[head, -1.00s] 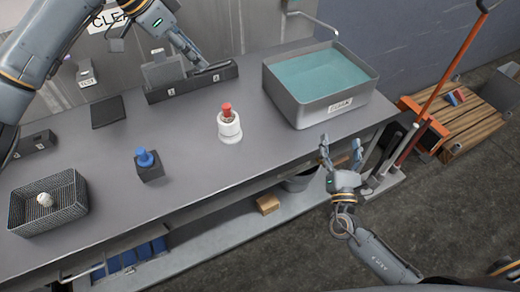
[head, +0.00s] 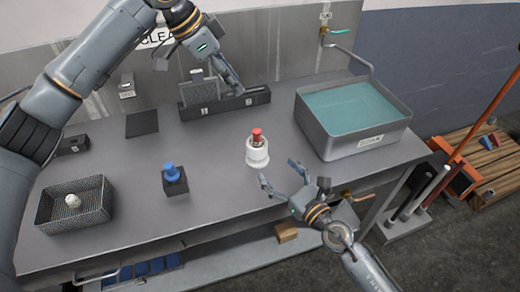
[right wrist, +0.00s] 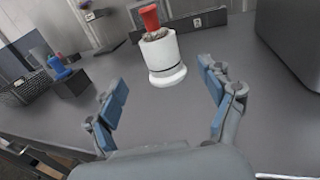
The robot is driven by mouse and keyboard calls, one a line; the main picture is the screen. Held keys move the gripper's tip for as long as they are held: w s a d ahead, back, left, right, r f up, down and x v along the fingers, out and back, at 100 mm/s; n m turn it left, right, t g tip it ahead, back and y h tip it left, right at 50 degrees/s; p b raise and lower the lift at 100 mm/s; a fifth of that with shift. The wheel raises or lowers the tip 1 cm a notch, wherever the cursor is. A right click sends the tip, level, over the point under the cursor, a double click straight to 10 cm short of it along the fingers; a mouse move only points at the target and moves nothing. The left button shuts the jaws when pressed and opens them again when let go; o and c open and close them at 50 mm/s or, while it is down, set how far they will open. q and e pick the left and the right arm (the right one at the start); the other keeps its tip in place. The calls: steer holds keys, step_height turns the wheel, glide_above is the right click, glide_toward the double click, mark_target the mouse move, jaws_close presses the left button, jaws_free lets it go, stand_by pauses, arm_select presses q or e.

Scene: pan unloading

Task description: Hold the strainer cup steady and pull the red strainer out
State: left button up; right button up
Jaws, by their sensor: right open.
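The white strainer cup (head: 257,154) stands upright on the grey counter, with the red strainer (head: 257,135) seated in its top. In the right wrist view the cup (right wrist: 165,62) and red strainer (right wrist: 150,17) are ahead, between and beyond my fingers. My right gripper (head: 280,175) is open and empty at the counter's front edge, just short of the cup and apart from it. It also shows open in the right wrist view (right wrist: 165,95). My left gripper (head: 241,94) is over the dark slotted holder at the back; its fingers overlap, so its opening is unclear.
A basin of teal water (head: 350,125) stands right of the cup. A blue-topped item on a dark block (head: 174,180) and a mesh basket (head: 75,220) with a white ball are left. The dark holder (head: 225,105) runs along the back. Counter around the cup is clear.

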steer(key=x, duration=1.1)
steer(key=shift+w, duration=0.1)
steer(key=c, duration=1.3)
arm_select(q)
steer(key=shift+o, duration=1.1)
arm_select(e)
steer(key=shift+c, duration=0.4)
arm_select(q)
steer(key=shift+o, duration=0.2)
steer(key=shift+d+f+n+y, duration=0.3)
steer(key=shift+f+n, duration=0.15)
steer(key=shift+n, duration=0.05)
steer(key=n+y, duration=0.4)
steer(key=n, duration=0.4)
glide_toward(257, 131)
steer(key=f, duration=0.3)
steer(key=w+f, duration=0.1)
steer(key=f, duration=0.2)
steer(key=d+f, duration=0.1)
steer(key=f, duration=0.3)
steer(key=shift+w+f, duration=0.1)
steer(key=shift+w, duration=0.2)
